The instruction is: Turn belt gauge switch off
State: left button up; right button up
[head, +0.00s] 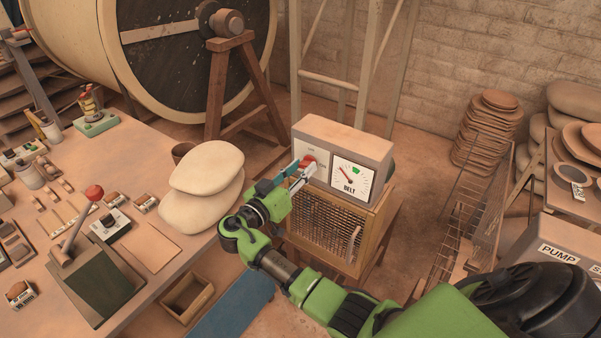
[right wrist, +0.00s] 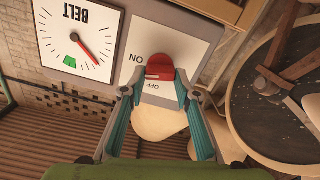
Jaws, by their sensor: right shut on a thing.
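The belt gauge box (head: 345,143) is a pale grey cabinet with a dial marked BELT (head: 350,182). In the right wrist view the dial (right wrist: 80,38) appears upside down, with a red needle and a green zone. Left of the dial in the head view is a red switch (head: 308,161). The red switch (right wrist: 160,72) also shows in the right wrist view, on a white plate with ON and OFF labels. My right gripper (head: 298,172) is shut on the red switch, one finger on each side. The fingers partly hide the plate. My left gripper is not in view.
A wire-mesh wooden cabinet (head: 325,232) is below the gauge. Two pale sacks (head: 205,167) lie on the workbench (head: 90,160) at left, near a red-knobbed lever (head: 94,192). A large drum (head: 190,55) stands behind. A PUMP box (head: 560,255) stands at right.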

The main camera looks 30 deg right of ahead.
jog(key=n+b, duration=0.1)
jog(key=n, duration=0.2)
jog(key=shift+w+n, duration=0.1)
jog(key=shift+n, duration=0.3)
jog(key=n, duration=0.8)
jog(key=shift+w+p, duration=0.1)
jog(key=shift+p, duration=0.3)
jog(key=shift+n+p, duration=0.5)
jog(key=shift+n, duration=1)
jog(key=shift+c, duration=0.2)
jog(key=shift+o, duration=0.2)
jog(key=o, duration=1.1)
jog(key=shift+d+f, duration=0.1)
jog(key=shift+f, duration=0.05)
